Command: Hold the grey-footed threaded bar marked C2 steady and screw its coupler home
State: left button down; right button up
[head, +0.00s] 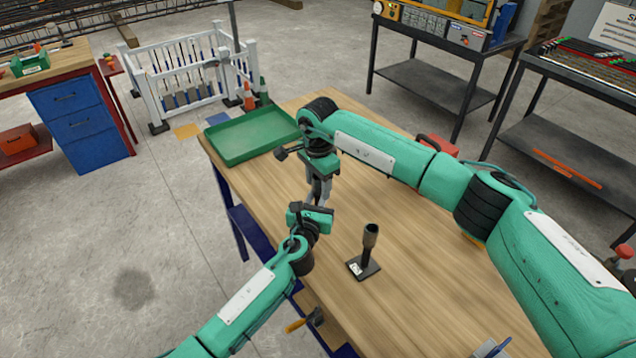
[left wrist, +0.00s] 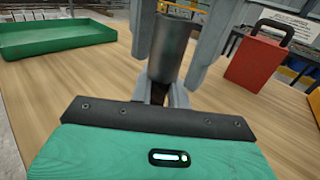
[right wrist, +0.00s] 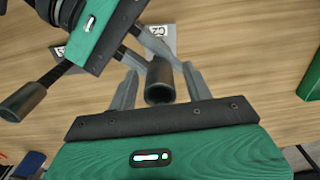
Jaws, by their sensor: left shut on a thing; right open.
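The threaded bar stands upright on the table with a grey foot (right wrist: 160,38) whose white label is partly hidden. Its dark tubular coupler (left wrist: 170,47) sits at the top; the right wrist view shows it from above (right wrist: 160,82). My left gripper (left wrist: 163,93) is shut on the bar just below the coupler. My right gripper (right wrist: 160,88) is open, pointing down, with one finger on each side of the coupler; whether they touch it I cannot tell. In the head view my left gripper (head: 320,203) and right gripper (head: 320,190) hide most of the bar.
A second bar with a dark foot (head: 366,268) and a coupler (head: 370,237) stands nearer on the wooden table (head: 420,290). A green tray (head: 245,150) lies at the back left. A red box (left wrist: 258,52) stands at the far right, partly behind my right arm.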

jog(key=shift+r, duration=2.15)
notch_tip(320, 180, up, 3)
jog(key=shift+r, duration=0.2)
jog(key=shift+c, duration=0.6)
jog(key=shift+f, duration=4)
